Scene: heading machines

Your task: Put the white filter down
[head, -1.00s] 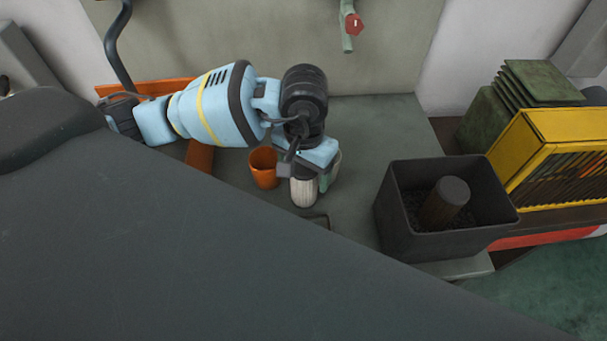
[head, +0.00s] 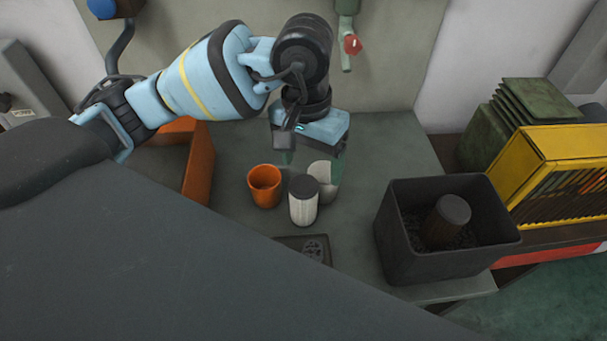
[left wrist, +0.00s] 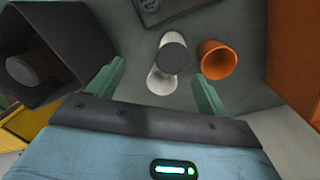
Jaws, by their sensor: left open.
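The white filter (head: 303,205), a pale ribbed cylinder with a dark top, stands upright on the grey counter (head: 225,150). In the left wrist view its dark cap (left wrist: 173,58) faces the camera. My left gripper (head: 315,165) is open and empty, raised above and behind the filter. In the left wrist view, its green fingers (left wrist: 160,82) are spread wide, with the filter beyond them and apart from both. A white cup-like piece (head: 323,178) stands right behind the filter, partly hidden by it. My right gripper is not in view.
An orange cup (head: 265,186) stands just left of the filter. A dark bin (head: 410,250) holding a brown cylinder (head: 446,222) is at the right, beside a yellow rack (head: 550,155). A dark flat tray (head: 290,243) lies in front. A red-handled tap (head: 352,45) hangs above the back.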

